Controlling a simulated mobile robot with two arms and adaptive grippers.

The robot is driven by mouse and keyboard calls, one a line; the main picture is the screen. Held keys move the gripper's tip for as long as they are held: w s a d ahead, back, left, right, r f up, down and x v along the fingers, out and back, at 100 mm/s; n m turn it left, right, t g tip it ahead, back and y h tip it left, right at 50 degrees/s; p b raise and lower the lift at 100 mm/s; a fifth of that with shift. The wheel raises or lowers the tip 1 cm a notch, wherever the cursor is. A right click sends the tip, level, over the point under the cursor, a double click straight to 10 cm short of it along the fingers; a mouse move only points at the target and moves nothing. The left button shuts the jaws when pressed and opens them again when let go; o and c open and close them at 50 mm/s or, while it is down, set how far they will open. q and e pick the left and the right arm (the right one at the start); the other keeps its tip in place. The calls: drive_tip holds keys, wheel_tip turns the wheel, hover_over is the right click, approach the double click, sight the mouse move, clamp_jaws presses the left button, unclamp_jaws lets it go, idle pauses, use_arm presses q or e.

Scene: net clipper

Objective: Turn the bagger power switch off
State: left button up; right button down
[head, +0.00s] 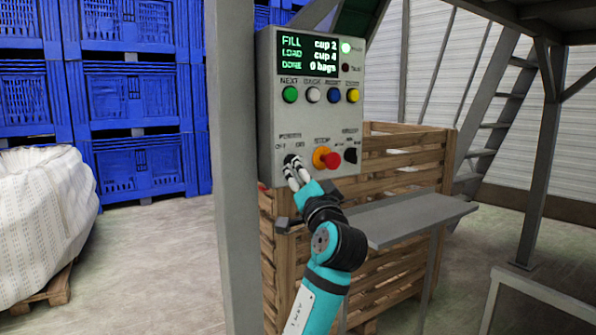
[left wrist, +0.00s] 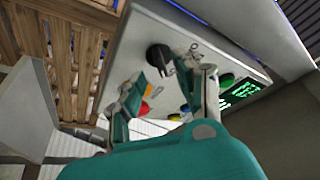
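The bagger's control box (head: 312,95) is a grey panel on a post in the head view. Its power switch, labelled off and on, is at the lower left and mostly hidden by my left gripper (head: 294,165). In the left wrist view the switch shows as a black knob (left wrist: 157,55). My left gripper (left wrist: 160,76) is open there, its two fingers apart, with the knob just beyond the fingertips and roughly between them. I cannot tell whether they touch it, nor which way it is turned. My right gripper is not in view.
Right of the switch are a red stop button (head: 329,160) on yellow and a black selector (head: 350,156). Coloured buttons and a lit display (head: 308,55) are above. A grey shelf (head: 415,217) and wooden crate (head: 400,165) lie below and behind.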

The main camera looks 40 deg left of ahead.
use_arm(q)
drive_tip(key=shift+x, duration=1.5)
drive_tip(key=shift+c, duration=0.3)
clamp_jaws()
